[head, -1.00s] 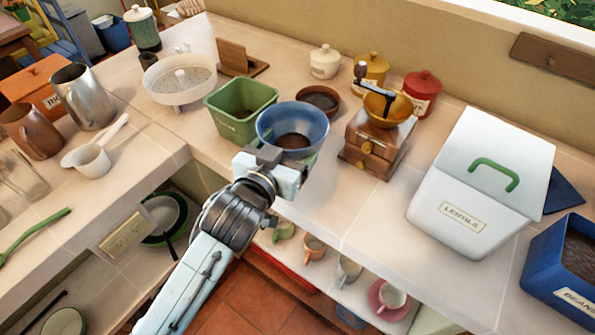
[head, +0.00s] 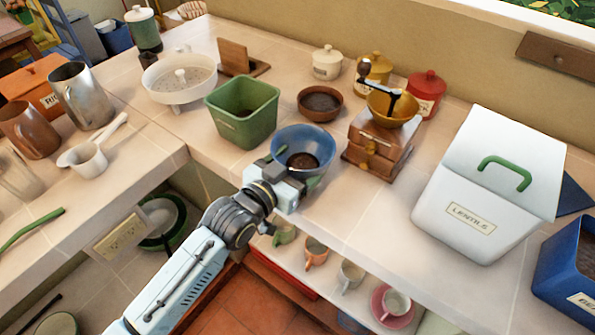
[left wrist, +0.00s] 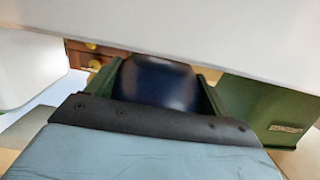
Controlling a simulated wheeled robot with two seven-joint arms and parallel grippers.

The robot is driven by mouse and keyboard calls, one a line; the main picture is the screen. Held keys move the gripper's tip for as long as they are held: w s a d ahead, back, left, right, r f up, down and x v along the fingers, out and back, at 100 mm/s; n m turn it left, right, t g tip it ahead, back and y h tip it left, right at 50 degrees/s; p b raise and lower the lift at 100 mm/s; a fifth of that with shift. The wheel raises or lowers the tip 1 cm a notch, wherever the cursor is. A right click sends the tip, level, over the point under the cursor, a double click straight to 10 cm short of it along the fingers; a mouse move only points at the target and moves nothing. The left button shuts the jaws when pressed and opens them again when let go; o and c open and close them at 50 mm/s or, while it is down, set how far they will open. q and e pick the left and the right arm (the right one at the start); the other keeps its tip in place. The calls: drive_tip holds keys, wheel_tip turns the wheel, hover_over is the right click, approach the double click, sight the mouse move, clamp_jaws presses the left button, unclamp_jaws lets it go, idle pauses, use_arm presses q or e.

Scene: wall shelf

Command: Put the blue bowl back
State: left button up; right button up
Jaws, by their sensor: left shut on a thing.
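The blue bowl (head: 290,137) is in front of the small brown dish, between the green bin and the grinder, with dark brown contents in it. My left gripper (head: 277,166) is shut on the near left side of the bowl. In the left wrist view the dark blue outside of the bowl (left wrist: 157,82) fills the space between my fingers. The bowl's underside is hidden in the head view, so I cannot tell whether it touches the counter. My right gripper is not in view.
A green bin (head: 243,113) stands left of the bowl, with a brown dish (head: 320,104) behind it and a wooden grinder (head: 378,145) to the right. A white lentils box (head: 470,215) stands further right. Cups (head: 350,275) sit on the shelf below. The counter front edge is close.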

use_arm(q)
wheel_tip(320, 180, down, 2)
drive_tip(key=shift+f, duration=0.1)
drive_tip(key=o, duration=1.4)
drive_tip(key=shift+f, duration=0.1)
drive_tip(key=p+v, duration=0.1)
drive_tip(key=v, duration=1.1)
